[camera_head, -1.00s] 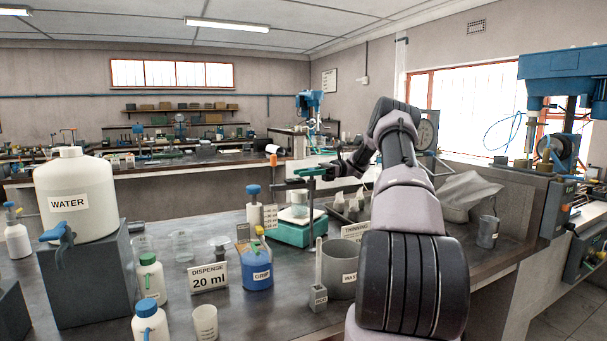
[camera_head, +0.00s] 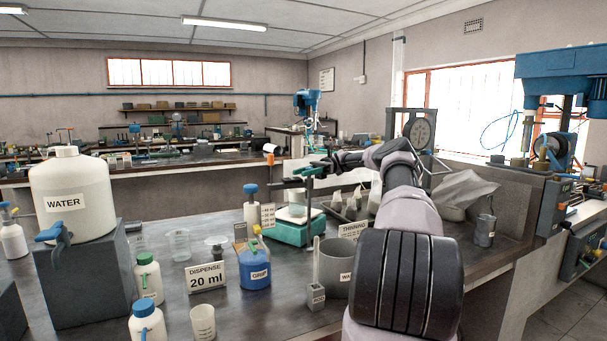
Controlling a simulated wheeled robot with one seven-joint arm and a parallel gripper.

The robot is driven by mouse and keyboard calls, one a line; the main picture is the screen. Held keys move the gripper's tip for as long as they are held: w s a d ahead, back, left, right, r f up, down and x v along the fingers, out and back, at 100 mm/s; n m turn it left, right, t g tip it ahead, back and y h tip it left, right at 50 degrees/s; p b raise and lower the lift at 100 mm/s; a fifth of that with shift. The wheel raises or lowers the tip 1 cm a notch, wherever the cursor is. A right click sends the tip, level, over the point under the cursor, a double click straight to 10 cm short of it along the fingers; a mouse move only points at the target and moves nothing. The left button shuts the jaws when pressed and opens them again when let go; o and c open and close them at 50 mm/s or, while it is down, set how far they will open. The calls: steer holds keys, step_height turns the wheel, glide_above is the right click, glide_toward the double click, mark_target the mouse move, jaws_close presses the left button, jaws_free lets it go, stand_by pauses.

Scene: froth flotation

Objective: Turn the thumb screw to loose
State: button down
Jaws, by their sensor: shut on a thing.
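My gripper (camera_head: 323,163) is small and dark at the top of this stand. It comes in from the right, nearly level, and is shut at the clamp. The thumb screw is too small and too covered by the gripper to make out, so its turn position cannot be seen.
A grey waste pot (camera_head: 337,268) and a blue labelled jug (camera_head: 254,268) stand in front of the base. A dial gauge (camera_head: 420,132) stands at the back. The bench front centre has some free room.

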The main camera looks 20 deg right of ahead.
steer(key=shift+f, duration=0.1)
stand_by(0.4)
steer(key=c, duration=0.6)
jaws_free()
step_height(320, 180, up, 10)
steer(key=shift+r, duration=0.1)
